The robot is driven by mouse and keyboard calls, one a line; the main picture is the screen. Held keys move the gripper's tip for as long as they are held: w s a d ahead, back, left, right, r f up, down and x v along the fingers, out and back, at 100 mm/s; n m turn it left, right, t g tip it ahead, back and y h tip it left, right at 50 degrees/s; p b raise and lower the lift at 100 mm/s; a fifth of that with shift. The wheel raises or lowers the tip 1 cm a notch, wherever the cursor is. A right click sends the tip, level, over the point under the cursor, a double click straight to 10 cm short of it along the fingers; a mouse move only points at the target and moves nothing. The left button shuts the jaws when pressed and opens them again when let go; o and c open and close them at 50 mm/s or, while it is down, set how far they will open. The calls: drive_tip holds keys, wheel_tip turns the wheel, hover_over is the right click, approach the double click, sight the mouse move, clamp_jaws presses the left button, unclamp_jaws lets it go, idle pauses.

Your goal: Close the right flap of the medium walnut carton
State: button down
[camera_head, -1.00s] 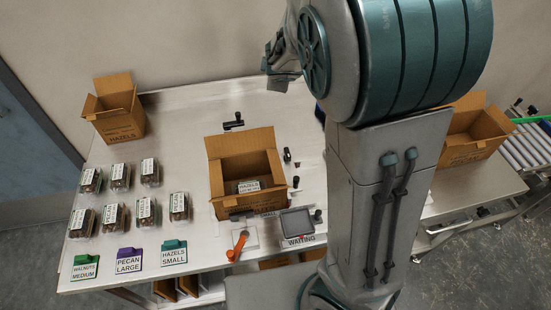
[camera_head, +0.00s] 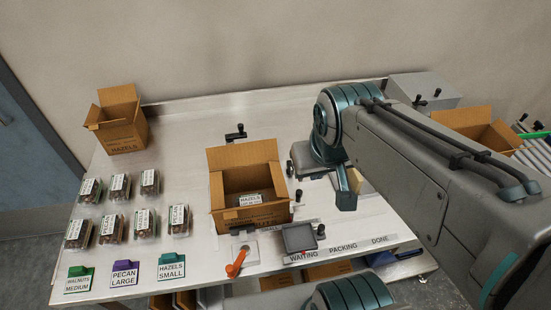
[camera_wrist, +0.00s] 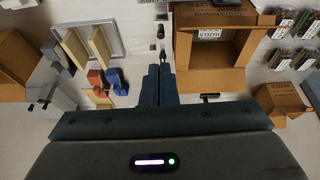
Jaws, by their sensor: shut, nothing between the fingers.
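An open brown carton (camera_head: 252,216) stands mid-table in the head view, its back flap upright. A labelled clamshell reading HAZELS (camera_head: 249,199) lies in it. I cannot read the carton's own print as walnut. The carton also shows in the wrist view (camera_wrist: 214,80), up and right of my fingers. My gripper (camera_head: 346,205) is to the right of the carton, apart from it, pointing down. In the wrist view my gripper (camera_wrist: 160,70) has its two dark teal fingers together and empty.
Another open carton (camera_head: 121,132), printed HAZELS, stands at the back left, and one (camera_head: 465,125) at the right. Several filled clamshells (camera_head: 118,187) stand at the left. A grey tray (camera_head: 298,238) and an orange-handled tool (camera_head: 237,262) lie in front.

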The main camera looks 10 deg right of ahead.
drive_tip(key=s, duration=0.1)
drive_tip(key=m+g+y+b, duration=0.4)
drive_tip(key=m+y+b, duration=0.1)
drive_tip(key=m, duration=1.3)
approach(274, 178)
drive_tip(key=p+x, duration=0.1)
drive_tip(key=x, duration=0.5)
drive_tip(key=shift+a+f, duration=0.15)
drive_tip(key=shift+f, duration=0.25)
